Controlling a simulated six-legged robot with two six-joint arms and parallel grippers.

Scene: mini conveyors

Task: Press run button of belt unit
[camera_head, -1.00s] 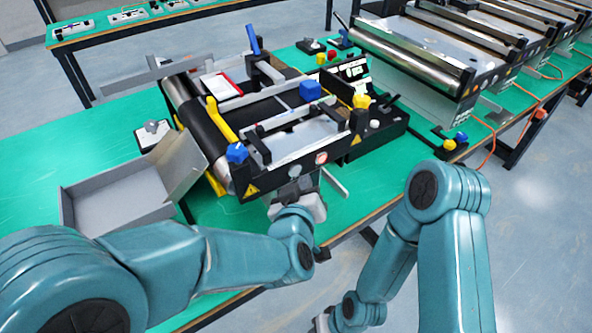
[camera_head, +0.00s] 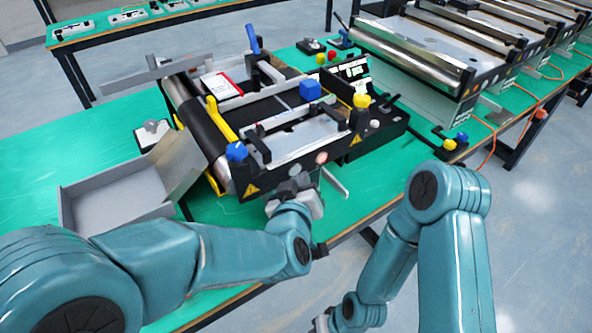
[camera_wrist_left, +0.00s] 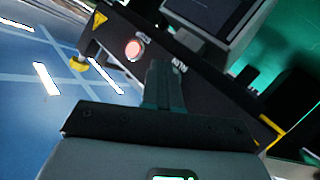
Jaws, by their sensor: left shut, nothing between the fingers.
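The belt unit (camera_head: 290,172) stands on the green table, its dark front panel facing me. A pale red round button shows on that panel in the head view (camera_head: 321,157) and in the left wrist view (camera_wrist_left: 134,50). The word RUN (camera_wrist_left: 180,66) is printed on the panel, upside down in the wrist view. My left gripper (camera_head: 300,182) is at the front panel, left of the red button in the head view. Its fingers (camera_wrist_left: 160,75) are shut and empty, with tips close against the panel beside RUN. The run button is hidden, and contact cannot be told. My right gripper is cut off below.
An open grey bin (camera_head: 120,205) stands left of the unit. Blue knobs (camera_head: 236,151), a yellow knob (camera_head: 361,100) and a grey bracket (camera_head: 334,181) stick out around it. A red-and-white item (camera_head: 222,85) lies on the belt. More conveyors (camera_head: 425,65) stand at back right.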

